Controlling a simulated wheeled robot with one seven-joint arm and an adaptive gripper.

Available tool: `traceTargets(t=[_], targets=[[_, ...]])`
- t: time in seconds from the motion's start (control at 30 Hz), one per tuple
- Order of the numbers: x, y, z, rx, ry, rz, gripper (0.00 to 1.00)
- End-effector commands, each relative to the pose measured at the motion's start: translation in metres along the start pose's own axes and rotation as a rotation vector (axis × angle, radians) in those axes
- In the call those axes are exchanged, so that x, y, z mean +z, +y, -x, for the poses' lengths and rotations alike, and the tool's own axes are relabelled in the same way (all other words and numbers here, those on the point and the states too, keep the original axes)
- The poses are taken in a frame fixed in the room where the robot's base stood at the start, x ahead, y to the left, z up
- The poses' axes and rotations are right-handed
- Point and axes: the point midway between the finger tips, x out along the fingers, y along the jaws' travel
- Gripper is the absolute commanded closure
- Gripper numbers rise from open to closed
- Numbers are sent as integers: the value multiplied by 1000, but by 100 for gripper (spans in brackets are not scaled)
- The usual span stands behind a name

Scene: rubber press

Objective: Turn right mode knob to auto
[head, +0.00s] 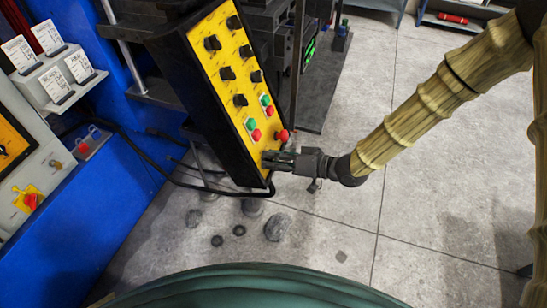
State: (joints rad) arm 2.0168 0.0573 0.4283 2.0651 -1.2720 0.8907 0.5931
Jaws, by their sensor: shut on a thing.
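A yellow control panel (218,105) on a tilted black box bears several black knobs, green and red buttons, and a larger red button (282,136) at its lower right. My gripper (269,159) reaches in from the right at the panel's lower end, just below the larger red button. Its fingers are shut on a small control there, which I take for the right mode knob. The fingers hide that knob, so its pointing direction and its labels cannot be read.
A blue machine with a grey control box (30,165) stands at the left, with label cards above it. Black cables hang behind the panel's lower end. Dark round stains mark the grey floor (340,235) below. The floor right of the panel is open.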

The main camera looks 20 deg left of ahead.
Motion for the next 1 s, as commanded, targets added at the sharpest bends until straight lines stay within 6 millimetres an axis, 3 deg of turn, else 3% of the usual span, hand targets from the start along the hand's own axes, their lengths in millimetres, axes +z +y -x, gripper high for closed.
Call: traceTargets(t=[0.67,0.7,0.73,1.0], targets=[[1,1,0,6,-2,-63,100],[1,1,0,6,-2,-63,74],[1,1,0,6,-2,-63,69],[0,0,0,5,-1,-62,69]])
